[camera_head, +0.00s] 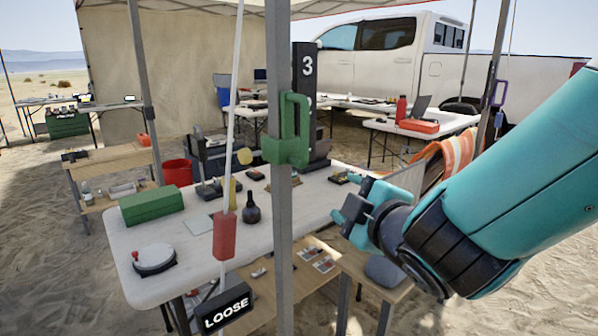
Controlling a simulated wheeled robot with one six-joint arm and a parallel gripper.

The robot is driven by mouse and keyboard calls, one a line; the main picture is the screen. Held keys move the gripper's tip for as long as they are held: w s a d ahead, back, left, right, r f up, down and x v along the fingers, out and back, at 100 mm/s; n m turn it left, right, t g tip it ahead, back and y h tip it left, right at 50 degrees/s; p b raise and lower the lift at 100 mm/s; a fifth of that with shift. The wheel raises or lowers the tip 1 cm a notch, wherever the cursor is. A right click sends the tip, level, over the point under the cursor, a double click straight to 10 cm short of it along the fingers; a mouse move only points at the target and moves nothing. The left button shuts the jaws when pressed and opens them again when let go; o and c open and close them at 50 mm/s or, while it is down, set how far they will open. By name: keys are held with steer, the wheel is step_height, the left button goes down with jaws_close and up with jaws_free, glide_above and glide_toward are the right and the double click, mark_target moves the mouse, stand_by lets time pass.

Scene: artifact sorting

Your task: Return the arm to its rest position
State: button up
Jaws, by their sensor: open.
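My teal and black arm (520,180) reaches in from the right side of the view. My gripper (350,205) is at its left end, in front of the right part of the white table (185,240) in the picture. The gripper is open, and I see nothing held in it. Its fingers are small and partly hidden in this view.
A grey tent pole (280,230) with a green clamp (290,130) stands left of my gripper. The white table bears a green box (151,204) and a dark vase (251,208). A wooden bench (375,285) is below my gripper. A "LOOSE" sign (226,309) hangs in front.

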steer(key=s+d+r+m+g+p, duration=0.1)
steer(key=s+d+m+g+p, duration=0.1)
steer(key=s+g, duration=0.3)
steer(key=s+d+r+m+g+h+p, duration=0.1)
steer(key=s+m+g, duration=0.3)
steer(key=s, duration=0.6)
steer(key=s+d+r+m+g+p, duration=0.1)
steer(key=s+d+m+g+p, duration=0.2)
steer(key=s+g, duration=0.3)
steer(key=shift+s+r+m+g+h, duration=0.2)
steer(key=shift+s+m+g+h, duration=0.15)
steer(key=shift+s, duration=0.85)
